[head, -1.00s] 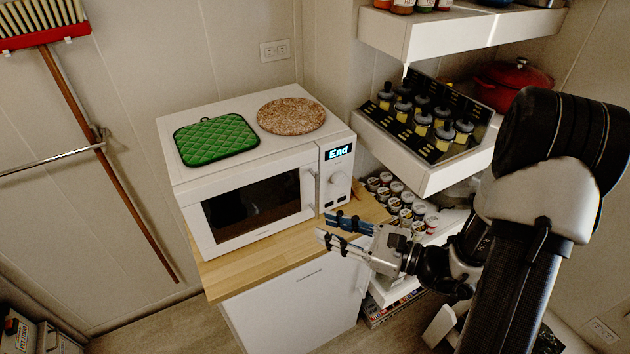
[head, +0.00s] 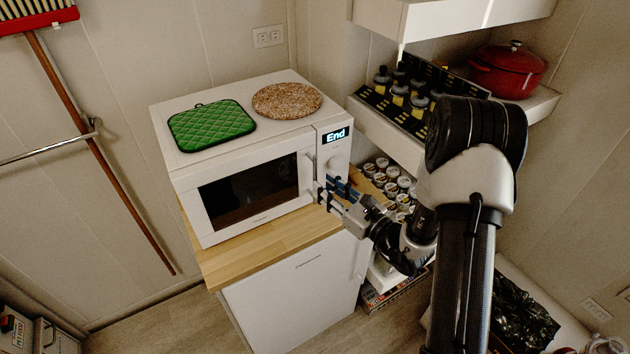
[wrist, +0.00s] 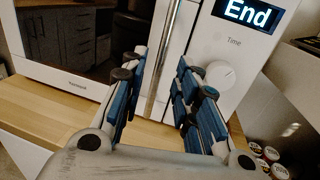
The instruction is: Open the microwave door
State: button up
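The white microwave (head: 285,130) stands on a wooden counter. Its door (head: 250,192) has a dark window and looks shut. The display reads "End". The silver vertical handle (wrist: 164,60) is at the door's right edge; it also shows in the head view (head: 306,172), partly hidden at its lower end by my gripper. My gripper (head: 326,190) is at the handle's lower part. In the wrist view, its blue-padded fingers (wrist: 160,88) are apart, one on each side of the handle's line. No firm contact with the handle can be made out.
A green quilted pad (head: 211,125) and a round cork mat (head: 287,100) lie on the microwave. Shelves with bottles (head: 381,80) and a red pot (head: 507,70) stand close on the right. Jars (head: 392,178) stand below.

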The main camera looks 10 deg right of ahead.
aim_at(315, 179)
jog(key=x, duration=0.5)
jog(key=shift+a, duration=0.1)
jog(key=shift+c, duration=0.6)
grip_shut()
